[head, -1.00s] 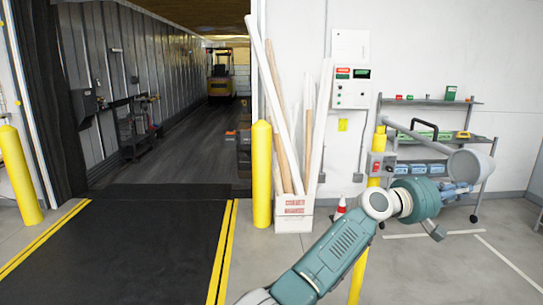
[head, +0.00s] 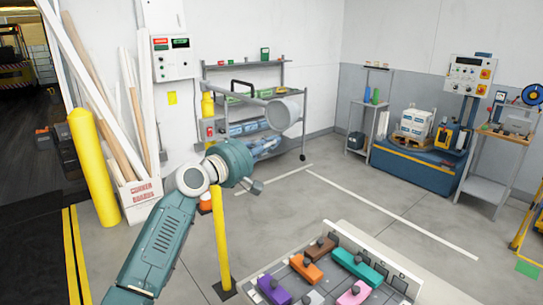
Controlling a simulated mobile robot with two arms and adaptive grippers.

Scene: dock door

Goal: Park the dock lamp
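The dock lamp's grey cylindrical head (head: 284,115) hangs at the end of a pale arm with a black handle above it, in the upper middle of the head view. The lamp arm starts at the top of a yellow post (head: 222,240), which carries a small grey box with a red button (head: 209,131). My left arm comes up from the lower left. My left gripper (head: 247,174) is below and left of the lamp head in the picture, apart from it. My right gripper is out of view.
A shelf cart (head: 292,147) with blue bins stands behind the lamp. A bench tray (head: 400,262) with several coloured blocks is at the bottom right. A yellow bollard (head: 95,170) and a box of long boards (head: 141,198) stand at left.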

